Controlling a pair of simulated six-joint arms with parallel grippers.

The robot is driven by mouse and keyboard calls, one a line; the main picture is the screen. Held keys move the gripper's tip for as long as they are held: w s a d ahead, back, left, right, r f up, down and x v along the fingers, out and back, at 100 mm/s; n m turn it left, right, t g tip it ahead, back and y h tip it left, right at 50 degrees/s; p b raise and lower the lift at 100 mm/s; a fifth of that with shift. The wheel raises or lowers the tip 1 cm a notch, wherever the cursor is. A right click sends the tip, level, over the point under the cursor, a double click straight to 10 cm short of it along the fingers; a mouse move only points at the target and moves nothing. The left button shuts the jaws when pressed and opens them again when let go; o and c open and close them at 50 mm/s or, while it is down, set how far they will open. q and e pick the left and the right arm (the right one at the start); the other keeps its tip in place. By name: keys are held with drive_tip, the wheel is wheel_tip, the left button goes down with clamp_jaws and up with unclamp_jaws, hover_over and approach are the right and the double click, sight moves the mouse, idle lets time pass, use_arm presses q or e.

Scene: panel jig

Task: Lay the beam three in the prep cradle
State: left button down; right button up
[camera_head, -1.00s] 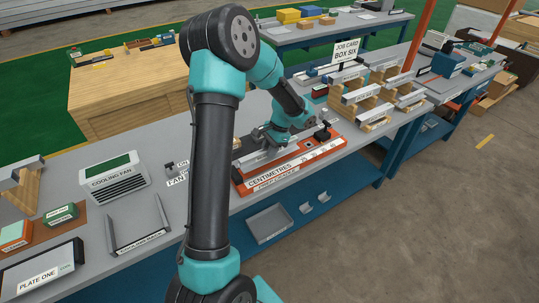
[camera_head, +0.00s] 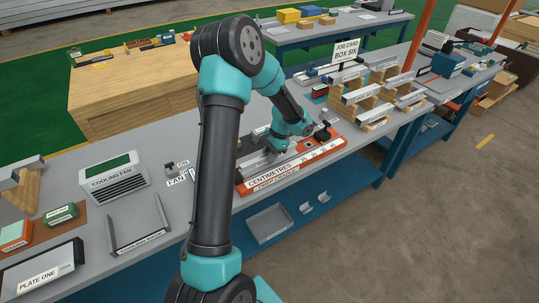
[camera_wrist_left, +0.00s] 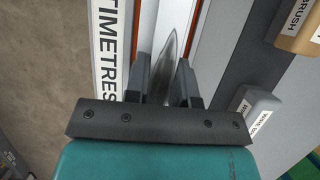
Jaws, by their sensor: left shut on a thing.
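My left gripper (camera_head: 274,142) is low over the orange-edged bed marked CENTIMETRES (camera_head: 262,182) on the bench. In the left wrist view its two dark fingers (camera_wrist_left: 163,82) are shut on a shiny silver beam (camera_wrist_left: 170,52), which runs away between them. The beam (camera_head: 257,160) also shows in the head view, lying along the bed, partly covered by my arm. I cannot tell whether it touches the bed, and no number on it can be read. No label names the prep cradle. My right gripper is not in view.
Several silver beams rest on wooden racks (camera_head: 372,112) to the right, by the job card sign (camera_head: 347,50). A cooling fan (camera_head: 112,177) and a cooling rack (camera_head: 138,228) are on the left. Dark clamps (camera_head: 323,131) stand at the bed's far right end.

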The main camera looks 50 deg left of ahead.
use_arm(q)
drive_tip(key=c, duration=1)
unclamp_jaws()
drive_tip(key=shift+o, duration=0.2)
drive_tip(key=v, duration=1.2)
drive_tip(key=shift+r, duration=0.1)
